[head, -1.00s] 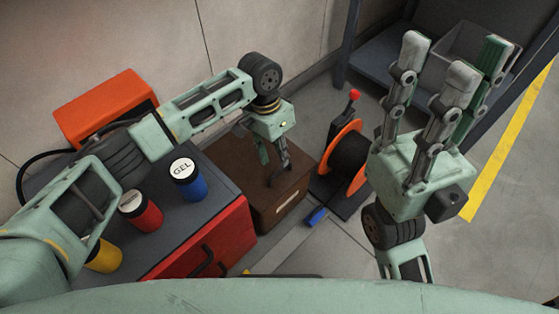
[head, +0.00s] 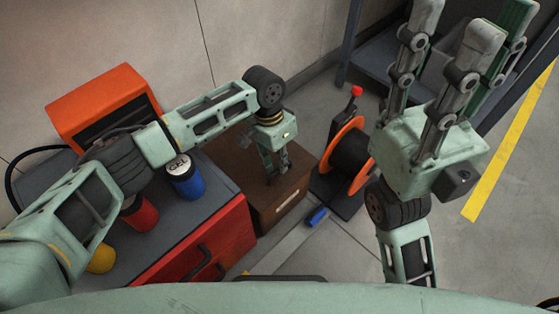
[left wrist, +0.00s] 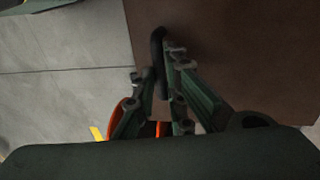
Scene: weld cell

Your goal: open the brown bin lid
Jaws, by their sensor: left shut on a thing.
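The brown bin (head: 292,208) stands on the floor beyond the red cabinet, with a pale label on its front. Its lid (head: 227,158) looks flat and closed, and fills the upper right of the left wrist view (left wrist: 235,45). My left gripper (head: 277,174) points down at the lid's front part. In the left wrist view its fingers (left wrist: 160,85) are closed around a dark handle (left wrist: 157,42) on the lid. The fingers partly hide the handle. My right gripper (head: 470,25) is raised at the right, fingers up and spread, with nothing between them.
The red cabinet (head: 200,245) at left carries a blue can (head: 186,184), a red can, a yellow can and an orange box (head: 100,105). A cable reel (head: 348,155) stands close right of the bin.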

